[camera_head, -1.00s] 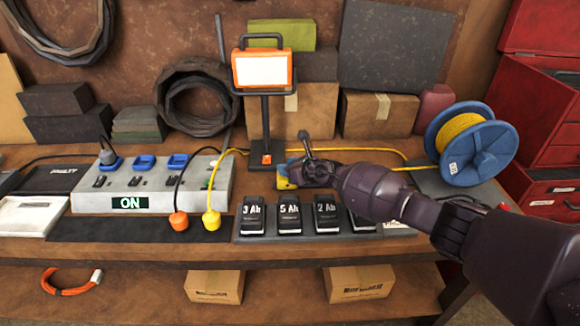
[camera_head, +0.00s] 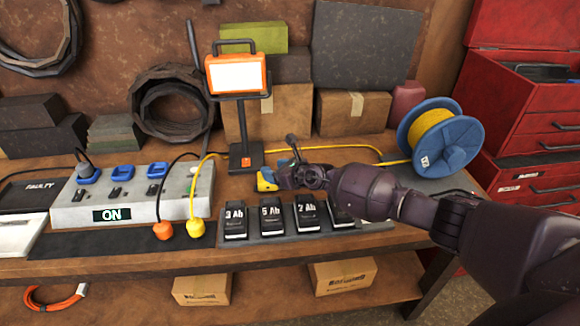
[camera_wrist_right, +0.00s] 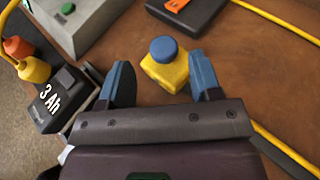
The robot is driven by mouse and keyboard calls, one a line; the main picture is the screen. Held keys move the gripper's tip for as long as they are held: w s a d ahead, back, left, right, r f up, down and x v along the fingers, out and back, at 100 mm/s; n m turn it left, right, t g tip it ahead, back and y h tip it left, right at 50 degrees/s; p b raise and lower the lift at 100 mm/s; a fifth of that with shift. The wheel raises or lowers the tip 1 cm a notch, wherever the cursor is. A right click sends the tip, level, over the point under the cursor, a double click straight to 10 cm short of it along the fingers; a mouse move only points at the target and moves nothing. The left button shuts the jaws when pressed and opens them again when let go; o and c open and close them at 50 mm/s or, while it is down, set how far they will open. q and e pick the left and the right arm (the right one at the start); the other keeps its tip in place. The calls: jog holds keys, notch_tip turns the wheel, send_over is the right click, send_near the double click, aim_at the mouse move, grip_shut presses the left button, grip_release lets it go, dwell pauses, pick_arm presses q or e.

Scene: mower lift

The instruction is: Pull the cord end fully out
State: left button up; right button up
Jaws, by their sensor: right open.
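In the head view my right gripper (camera_head: 283,178) hides most of the block. A yellow cord (camera_head: 350,148) runs along the bench from the blue reel (camera_head: 450,152). In the wrist view a yellow cord (camera_wrist_right: 286,150) passes at lower right. My left gripper is not in view.
A work lamp (camera_head: 236,75) stands behind the gripper on a black base. Battery packs (camera_head: 272,220) sit in a row in front. A power strip (camera_head: 130,207) reads ON, with orange (camera_head: 165,230) and yellow (camera_head: 196,228) plugs nearby. A red tool chest (camera_head: 535,110) stands at right.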

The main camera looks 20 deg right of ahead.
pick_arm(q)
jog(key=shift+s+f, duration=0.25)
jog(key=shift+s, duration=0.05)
pick_arm(e)
jog(key=v, duration=0.6)
jog(key=shift+s, duration=0.1)
